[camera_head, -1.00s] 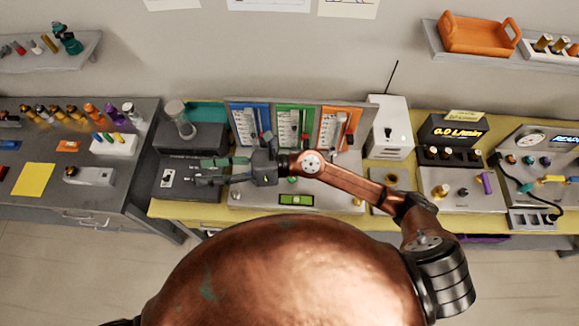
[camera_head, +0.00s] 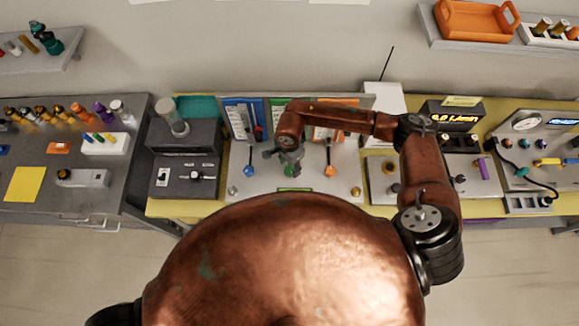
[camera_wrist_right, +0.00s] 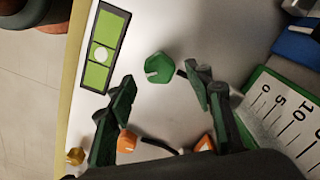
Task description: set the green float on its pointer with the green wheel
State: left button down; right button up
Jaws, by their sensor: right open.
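The green wheel (camera_wrist_right: 160,67) lies between and just beyond the spread fingertips of my right gripper (camera_wrist_right: 158,80) in the right wrist view. The gripper is open and empty; I cannot tell whether a finger touches the wheel. In the head view my right gripper (camera_head: 289,160) points down over the middle of the panel, and the green wheel (camera_head: 290,171) shows just below it. The green gauge plate (camera_wrist_right: 284,115) shows part of its scale, with 0, 5 and 10, in the wrist view. My arm hides most of it in the head view. The green float and its pointer cannot be made out.
The blue wheel (camera_head: 248,171) is left of the gripper and the orange wheel (camera_head: 330,171) right of it. A green bubble level (camera_wrist_right: 104,52) lies near the panel's front edge.

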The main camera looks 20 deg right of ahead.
aim_at(290, 171)
jog(key=shift+f, duration=1.35)
jog(key=shift+c, duration=0.4)
jog(key=c, duration=1.1)
jog(key=shift+o, duration=0.2)
